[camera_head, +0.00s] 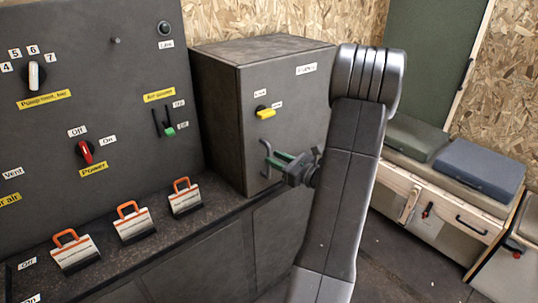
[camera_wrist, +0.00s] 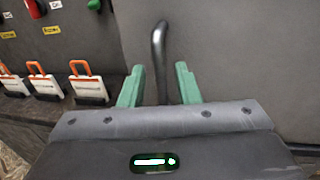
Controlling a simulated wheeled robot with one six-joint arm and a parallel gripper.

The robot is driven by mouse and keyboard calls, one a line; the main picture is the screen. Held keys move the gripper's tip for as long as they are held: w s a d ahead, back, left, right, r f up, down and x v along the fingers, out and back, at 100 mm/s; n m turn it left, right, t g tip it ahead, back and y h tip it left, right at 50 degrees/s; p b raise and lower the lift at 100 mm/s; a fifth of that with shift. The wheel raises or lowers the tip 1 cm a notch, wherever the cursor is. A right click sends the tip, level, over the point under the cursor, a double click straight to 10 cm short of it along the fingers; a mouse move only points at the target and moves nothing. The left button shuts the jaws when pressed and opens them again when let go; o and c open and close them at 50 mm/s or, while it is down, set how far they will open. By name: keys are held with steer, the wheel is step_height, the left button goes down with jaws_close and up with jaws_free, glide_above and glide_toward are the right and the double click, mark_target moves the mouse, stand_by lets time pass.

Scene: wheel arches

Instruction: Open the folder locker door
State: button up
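The locker (camera_head: 222,115) is a dark grey box on the counter in the head view. Its front door (camera_head: 300,105) looks shut and has a small label at the top, too small to read surely. A yellow latch (camera_head: 265,113) with small labels beside it sits on the door, turned roughly sideways. Below it is a dark bar handle (camera_head: 265,152), also upright in the wrist view (camera_wrist: 158,45). My gripper (camera_head: 277,160) is at the handle. In the wrist view its green fingers (camera_wrist: 160,80) are open, with the handle showing between them; contact cannot be told.
Several white tags with orange handles (camera_head: 132,222) stand on the dark counter (camera_head: 165,237) left of the locker. A control panel (camera_head: 110,80) with switches rises behind them. A wooden bench (camera_head: 450,210) with cushions is at right. Floor (camera_head: 400,262) between is clear.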

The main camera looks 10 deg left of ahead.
mark_target(270, 156)
steer(key=shift+x, duration=1.65)
jaws_close()
